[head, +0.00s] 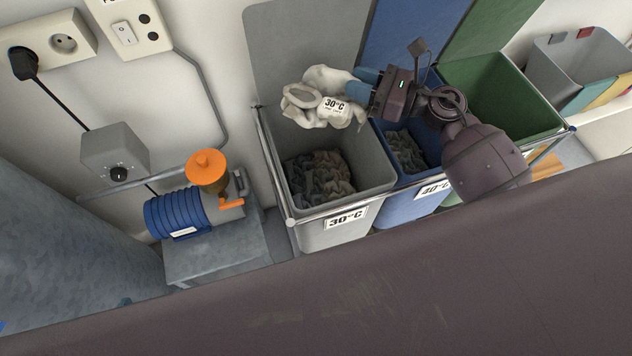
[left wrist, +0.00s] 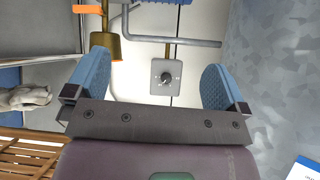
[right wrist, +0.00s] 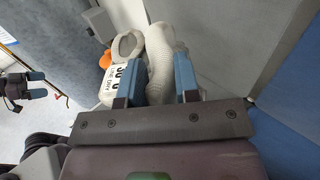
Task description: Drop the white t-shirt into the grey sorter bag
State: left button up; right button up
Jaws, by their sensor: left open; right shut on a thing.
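The white t-shirt (head: 316,101) is a crumpled bundle with a "30°C" tag. My right gripper (head: 362,90) is shut on its right side and holds it above the grey sorter bag (head: 271,134), over the bag's back part. In the right wrist view the t-shirt (right wrist: 157,60) sits between the two blue fingers. The grey bag is open, has a "30°C" label on its front, and holds dark grey laundry (head: 318,178). My left gripper (left wrist: 155,88) is open and empty; it does not show in the head view. The t-shirt (left wrist: 25,97) also shows at that wrist view's left edge.
A blue bag (head: 418,190) labelled "40°C" with dark laundry and a green bag (head: 500,95) stand right of the grey one. A blue pump with an orange cap (head: 182,213) sits on a grey block to the left. A metal rail frames the bags.

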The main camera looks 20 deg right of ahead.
jog(key=shift+f+b, duration=0.3)
jog(key=shift+f, duration=0.35)
notch_tip(320, 180, down, 4)
jog(key=shift+r+b, duration=0.1)
jog(key=shift+b, duration=1)
jog(key=shift+f+b, duration=0.3)
jog(key=shift+f, duration=0.1)
jog(key=shift+r, duration=0.1)
jog(key=o, duration=1)
jog(key=shift+o, duration=0.2)
